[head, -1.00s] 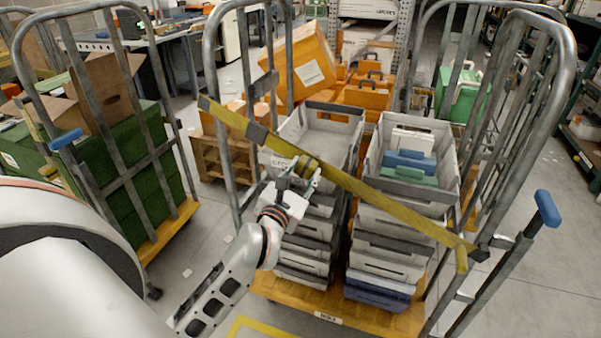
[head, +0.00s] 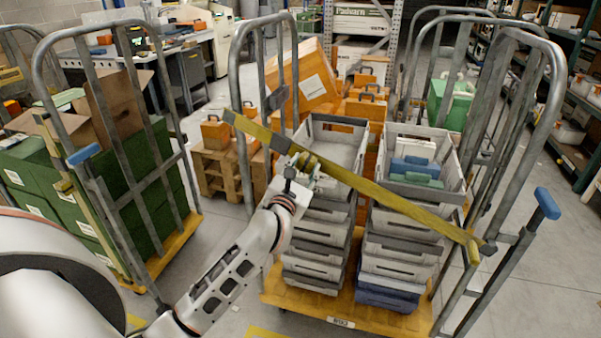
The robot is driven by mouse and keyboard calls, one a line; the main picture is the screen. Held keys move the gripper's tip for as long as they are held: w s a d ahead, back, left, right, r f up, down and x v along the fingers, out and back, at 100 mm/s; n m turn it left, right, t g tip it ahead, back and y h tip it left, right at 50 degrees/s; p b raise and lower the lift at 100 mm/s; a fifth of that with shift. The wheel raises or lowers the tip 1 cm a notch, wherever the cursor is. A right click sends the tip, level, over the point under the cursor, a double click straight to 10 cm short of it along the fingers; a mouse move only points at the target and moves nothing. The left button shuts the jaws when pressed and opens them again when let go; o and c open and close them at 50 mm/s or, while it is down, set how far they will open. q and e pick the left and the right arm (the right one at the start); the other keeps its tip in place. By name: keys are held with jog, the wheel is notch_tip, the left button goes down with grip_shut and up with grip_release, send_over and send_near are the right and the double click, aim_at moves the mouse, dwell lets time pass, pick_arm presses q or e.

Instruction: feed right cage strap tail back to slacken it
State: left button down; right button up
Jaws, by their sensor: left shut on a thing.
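The right cage (head: 243,135) is a grey tube roll cage on a yellow base. A yellow strap (head: 400,206) runs slanting across its open front, from the upper left post down to the right post. It looks fairly straight. A dark buckle (head: 279,143) sits on the strap near its left end. My left gripper (head: 299,170) is at the strap just right of and below the buckle, shut on the strap's tail. The fingers and the held part are small and partly hidden. A short strap end (head: 473,252) hangs at the right post. My right gripper is not in view.
Grey crates (head: 318,240) stand in two stacks in the cage, close behind the strap. The right stack's top crate holds blue and green items. A cage with green boxes (head: 150,150) stands at the left. Orange cases (head: 305,85) lie behind. Floor at lower right is clear.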

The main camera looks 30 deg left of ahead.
pick_arm(q)
jog(key=shift+a+r, duration=0.2)
jog(key=shift+a, duration=0.05)
jog(key=c, duration=1.8)
grip_release()
jog(key=o, duration=0.4)
jog(key=shift+s+a, duration=0.1)
jog(key=shift+a, duration=0.05)
jog(key=shift+d+f, duration=0.1)
jog(key=shift+d, duration=0.1)
jog(key=shift+s+d, duration=0.1)
jog(key=shift+s, duration=0.2)
jog(key=v, duration=1.1)
jog(key=shift+s, duration=0.15)
